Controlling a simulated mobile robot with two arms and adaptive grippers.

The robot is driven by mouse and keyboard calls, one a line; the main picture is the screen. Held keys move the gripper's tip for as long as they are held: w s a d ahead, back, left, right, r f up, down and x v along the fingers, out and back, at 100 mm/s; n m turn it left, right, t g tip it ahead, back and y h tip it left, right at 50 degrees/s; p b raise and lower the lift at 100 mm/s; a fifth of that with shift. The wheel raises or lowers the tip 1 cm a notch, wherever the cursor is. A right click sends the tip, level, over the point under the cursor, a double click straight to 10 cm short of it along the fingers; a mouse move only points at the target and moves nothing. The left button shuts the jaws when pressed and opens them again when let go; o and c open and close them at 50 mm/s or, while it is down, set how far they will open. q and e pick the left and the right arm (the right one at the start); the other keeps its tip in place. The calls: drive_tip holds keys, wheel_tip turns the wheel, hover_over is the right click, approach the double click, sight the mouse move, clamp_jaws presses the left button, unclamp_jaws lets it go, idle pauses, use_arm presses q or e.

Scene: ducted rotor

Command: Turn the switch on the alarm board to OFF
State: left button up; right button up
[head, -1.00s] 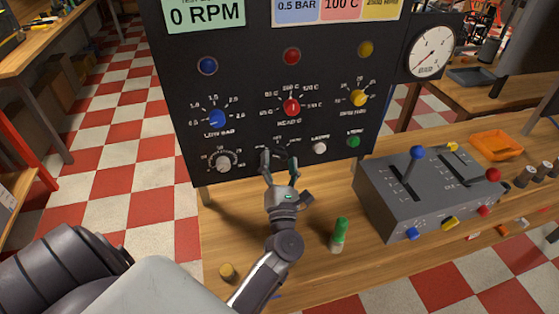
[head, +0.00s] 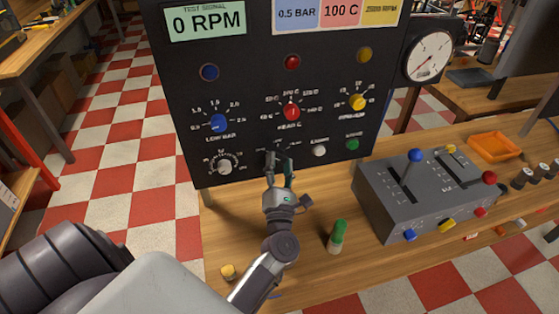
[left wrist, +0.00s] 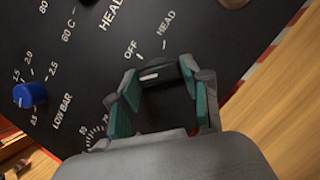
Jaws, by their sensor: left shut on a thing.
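The alarm board is a black upright panel (head: 180,110) on the bench, filling the middle of the head view. My left gripper (head: 279,160) is at its lower edge, shut on the small black switch knob. In the left wrist view, the teal-padded fingers of the gripper (left wrist: 160,92) stand on both sides of the switch (left wrist: 162,72). A white mark shows on the knob. The labels OFF (left wrist: 130,50) and HEAD (left wrist: 166,22) are printed above it; which one the mark points to I cannot tell. My right gripper is out of view.
A white knob (head: 224,167) is left of the gripper; a white button (head: 319,151) and green button (head: 352,144) are to its right. A green-capped marker (head: 338,236) stands on the bench near my forearm. A grey lever box (head: 400,205) is further right.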

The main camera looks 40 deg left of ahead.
use_arm(q)
drive_tip(key=m+h+p, duration=0.1)
drive_tip(key=m+p, duration=0.2)
drive_tip(key=m+h+p, duration=0.1)
drive_tip(key=m+p, duration=0.2)
drive_tip(key=p, duration=0.1)
drive_tip(key=r+m+g+h+p, duration=0.1)
drive_tip(key=m+p, duration=0.2)
drive_tip(key=p, duration=0.1)
drive_tip(key=shift+s+m+h, duration=0.1)
drive_tip(key=shift+m+h, duration=0.2)
drive_tip(key=shift+h, duration=0.1)
drive_tip(key=shift+f+m+g+p, duration=0.2)
drive_tip(key=shift+m+g+p, duration=0.1)
drive_tip(key=shift+m+p, duration=0.8)
drive_tip(key=o, duration=1.2)
drive_tip(key=shift+c, duration=0.2)
drive_tip(key=v, duration=0.7)
drive_tip(key=shift+s, duration=0.25)
